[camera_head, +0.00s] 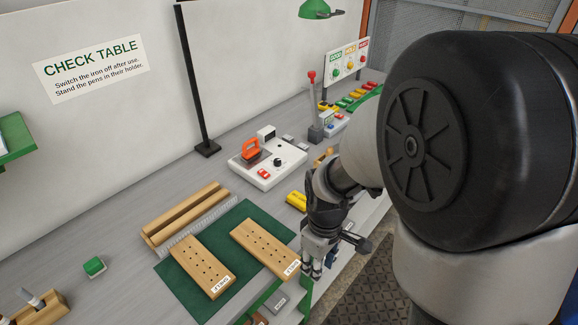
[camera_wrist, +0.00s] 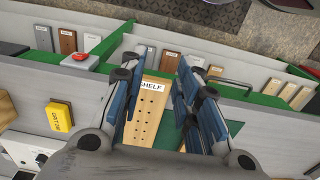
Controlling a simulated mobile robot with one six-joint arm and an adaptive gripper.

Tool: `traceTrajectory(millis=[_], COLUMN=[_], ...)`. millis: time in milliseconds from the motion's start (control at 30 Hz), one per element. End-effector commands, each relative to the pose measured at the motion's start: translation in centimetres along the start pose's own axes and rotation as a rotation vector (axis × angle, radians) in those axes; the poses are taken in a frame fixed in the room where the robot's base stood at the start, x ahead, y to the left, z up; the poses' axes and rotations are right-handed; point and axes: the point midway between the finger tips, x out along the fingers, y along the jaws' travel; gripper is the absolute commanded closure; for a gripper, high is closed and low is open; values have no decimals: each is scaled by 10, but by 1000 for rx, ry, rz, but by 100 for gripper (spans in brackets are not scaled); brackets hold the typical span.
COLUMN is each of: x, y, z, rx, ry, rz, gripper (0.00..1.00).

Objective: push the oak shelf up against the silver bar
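Two light wooden boards with rows of holes lie on a green mat (camera_head: 200,308). The right board (camera_head: 262,245) has its white label near my gripper (camera_head: 312,268). In the wrist view, the board between my fingers is labelled SHELF (camera_wrist: 148,115). My gripper's fingers are spread apart and empty, near the board's labelled end; whether they touch it I cannot tell. A silver ridged bar (camera_head: 212,228) runs along a wooden rail behind the mat. The right board is apart from it. The bar is not clear in the wrist view.
The left board (camera_head: 200,265) lies beside it on the mat. A wooden rail (camera_head: 185,212) backs the bar. A green block (camera_head: 94,267) sits at left. Slots with sample boards line the table front.

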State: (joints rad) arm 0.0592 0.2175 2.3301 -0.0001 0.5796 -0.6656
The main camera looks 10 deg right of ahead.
Motion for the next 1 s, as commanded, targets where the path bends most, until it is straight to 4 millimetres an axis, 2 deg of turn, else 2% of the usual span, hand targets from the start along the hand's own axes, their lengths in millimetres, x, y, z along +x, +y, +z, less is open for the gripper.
traceTrajectory(millis=[267,400,600,700,800,1000], x=[28,56,100,116,111,110], y=[1,0,0,0,0,0], z=[0,1,1,-1,-21,-37], rx=[-24,-23,-22,-23,-26,-23], ry=[-14,-16,-15,-12,-9,-10], rz=[-11,-13,-12,-10,-7,-9], gripper=[92,100,100,100,100,100])
